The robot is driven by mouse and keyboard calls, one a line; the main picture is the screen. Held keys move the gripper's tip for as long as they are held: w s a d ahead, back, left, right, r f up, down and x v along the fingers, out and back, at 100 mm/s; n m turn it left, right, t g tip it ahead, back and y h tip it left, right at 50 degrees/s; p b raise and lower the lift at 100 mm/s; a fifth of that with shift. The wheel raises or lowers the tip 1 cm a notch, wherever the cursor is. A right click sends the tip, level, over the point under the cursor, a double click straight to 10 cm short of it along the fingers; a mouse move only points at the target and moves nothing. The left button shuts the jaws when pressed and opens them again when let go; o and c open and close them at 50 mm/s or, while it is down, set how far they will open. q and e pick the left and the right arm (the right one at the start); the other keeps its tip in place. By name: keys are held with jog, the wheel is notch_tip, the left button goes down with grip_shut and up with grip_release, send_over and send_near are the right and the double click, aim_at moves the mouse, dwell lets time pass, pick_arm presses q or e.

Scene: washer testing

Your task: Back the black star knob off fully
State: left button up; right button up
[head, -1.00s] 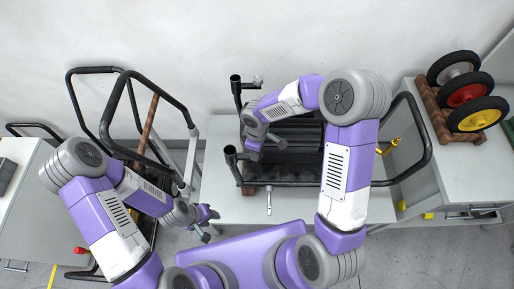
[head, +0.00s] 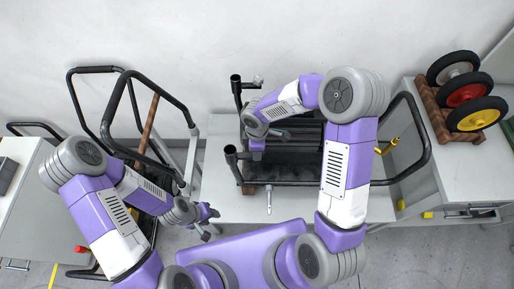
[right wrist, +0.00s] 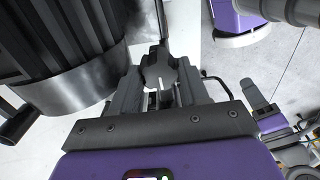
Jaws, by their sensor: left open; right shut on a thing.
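The black star knob (right wrist: 159,68) shows in the right wrist view between the fingertips of my right gripper (right wrist: 160,90), which is shut on it. A thin dark rod runs up behind the knob. In the head view my right gripper (head: 278,134) is over the black tubular frame (head: 300,184) on the workbench, and the knob cannot be made out there. My left gripper (head: 209,224) is open and empty, low at the front left of the bench, apart from the frame.
A black ribbed body (right wrist: 60,50) stands close on the left in the right wrist view. A black tubular cart (head: 110,130) stands left of the bench. Several wheels (head: 467,94) sit at the right. A yellow-handled part (head: 388,146) is beside the frame.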

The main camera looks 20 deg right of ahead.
jog(key=o, duration=1.1)
jog(key=shift+c, duration=0.2)
jog(key=shift+r, duration=0.1)
notch_tip(320, 180, up, 8)
jog(key=shift+f+p, duration=0.25)
jog(key=shift+p, duration=0.15)
